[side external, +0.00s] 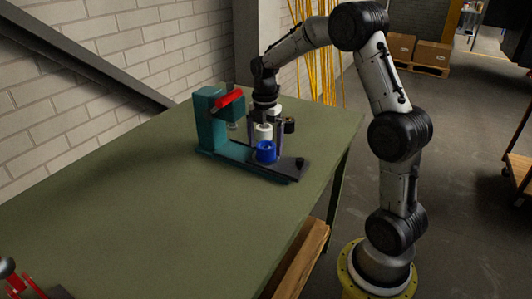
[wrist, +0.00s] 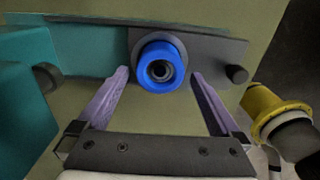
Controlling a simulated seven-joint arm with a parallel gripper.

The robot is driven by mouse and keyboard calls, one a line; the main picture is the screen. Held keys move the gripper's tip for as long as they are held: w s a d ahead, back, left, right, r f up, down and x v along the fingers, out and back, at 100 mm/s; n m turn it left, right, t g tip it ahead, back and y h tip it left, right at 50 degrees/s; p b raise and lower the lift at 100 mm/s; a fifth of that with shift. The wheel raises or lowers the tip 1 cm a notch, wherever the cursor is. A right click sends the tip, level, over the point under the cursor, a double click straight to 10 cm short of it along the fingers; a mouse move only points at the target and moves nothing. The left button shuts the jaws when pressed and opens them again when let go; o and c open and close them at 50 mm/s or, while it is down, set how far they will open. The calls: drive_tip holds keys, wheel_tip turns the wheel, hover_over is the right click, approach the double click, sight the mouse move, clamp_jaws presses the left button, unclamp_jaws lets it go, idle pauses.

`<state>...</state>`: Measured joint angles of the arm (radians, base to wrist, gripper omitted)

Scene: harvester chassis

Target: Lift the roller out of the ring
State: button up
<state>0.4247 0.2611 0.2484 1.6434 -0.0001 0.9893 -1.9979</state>
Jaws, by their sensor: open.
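A blue, round, hollow piece, taken as the roller (wrist: 160,66), stands upright on a dark grey plate. It also shows in the side external view (side external: 266,153). A grey rounded collar, taken as the ring (wrist: 139,46), borders its foot; how deep the piece sits in it is hidden. My gripper (wrist: 160,74) is open, pointing down, with one purple finger on each side of the blue piece. Gaps show between the fingers and the blue piece in the wrist view. My gripper (side external: 266,147) is low over the plate in the side view.
The teal machine frame (side external: 207,125) rises left of my gripper, with a red bar (side external: 229,97) at its top. A dark knob (wrist: 237,74) stands at the plate's right end.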

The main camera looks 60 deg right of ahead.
wheel_tip(320, 180, down, 2)
drive_tip(key=c, duration=1.4)
drive_tip(key=shift+c, duration=0.9)
drive_tip(key=shift+r, duration=0.15)
